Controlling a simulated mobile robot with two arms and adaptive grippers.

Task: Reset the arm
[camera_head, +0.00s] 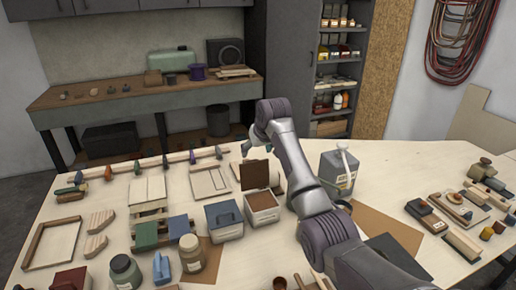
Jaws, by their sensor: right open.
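My right arm reaches in from the bottom right, over the middle of the plywood table (90,205). Its right gripper (246,146) is at the far side of the table, small and partly hidden by its own wrist. It is open, and I see nothing held in it. It is just behind a white box with a raised brown lid (262,206). My left arm and gripper are not in view.
Left are a blue-lidded box (224,220), jars (191,254), wooden frames (52,243) and blocks. A grey container (338,172) stands close right of my arm. Small tools and blocks (427,215) lie at the right. Bare table shows right of the grey container.

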